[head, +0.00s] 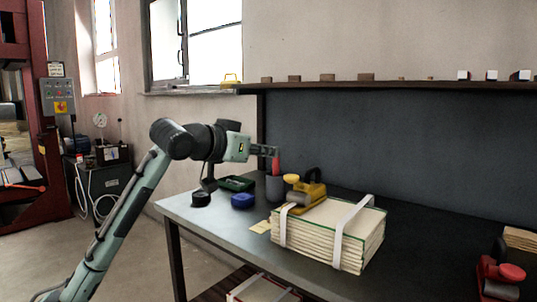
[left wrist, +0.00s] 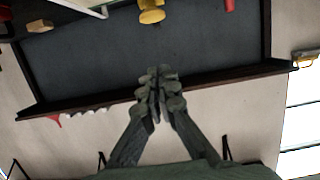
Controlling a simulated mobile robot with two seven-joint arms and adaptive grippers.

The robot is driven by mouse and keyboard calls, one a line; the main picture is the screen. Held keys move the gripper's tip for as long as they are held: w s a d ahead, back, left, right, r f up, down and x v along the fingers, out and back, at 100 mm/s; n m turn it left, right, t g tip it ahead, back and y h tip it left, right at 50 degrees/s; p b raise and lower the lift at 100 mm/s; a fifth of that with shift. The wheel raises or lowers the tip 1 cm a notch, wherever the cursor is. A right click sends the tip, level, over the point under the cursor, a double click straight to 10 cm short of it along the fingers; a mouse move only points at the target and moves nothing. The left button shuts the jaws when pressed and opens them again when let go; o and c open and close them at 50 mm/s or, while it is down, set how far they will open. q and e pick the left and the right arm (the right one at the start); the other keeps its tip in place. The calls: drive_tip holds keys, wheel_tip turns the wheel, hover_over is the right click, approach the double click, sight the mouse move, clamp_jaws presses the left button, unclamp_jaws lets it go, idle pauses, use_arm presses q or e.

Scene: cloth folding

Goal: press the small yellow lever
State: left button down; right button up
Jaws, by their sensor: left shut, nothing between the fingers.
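A yellow tool (head: 308,190) with a black handle and a rounded yellow knob (head: 292,178) sits on a strapped stack of books or paper (head: 325,238) on the workbench. I cannot tell for sure which part is the small yellow lever. A yellow piece, apparently this tool, shows at the top of the left wrist view (left wrist: 151,12). My left gripper (head: 273,151) is above the bench, up and to the left of the yellow tool and apart from it. In the left wrist view its fingers (left wrist: 155,95) are together and empty. My right gripper is not visible.
A grey cup (head: 274,188) with a red-handled item (head: 276,164) stands just below my left gripper. A blue object (head: 243,201), a black round object (head: 201,199) and a green tray (head: 236,183) lie to the left. A red tool (head: 500,278) is at right. A shelf (head: 400,86) runs behind.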

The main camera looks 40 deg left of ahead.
use_arm(q)
drive_tip(key=w+f+p, duration=0.1)
drive_tip(key=w+f, duration=0.4)
drive_tip(key=w, duration=0.2)
drive_tip(key=shift+d+f, duration=0.3)
drive_tip(key=shift+f, duration=0.1)
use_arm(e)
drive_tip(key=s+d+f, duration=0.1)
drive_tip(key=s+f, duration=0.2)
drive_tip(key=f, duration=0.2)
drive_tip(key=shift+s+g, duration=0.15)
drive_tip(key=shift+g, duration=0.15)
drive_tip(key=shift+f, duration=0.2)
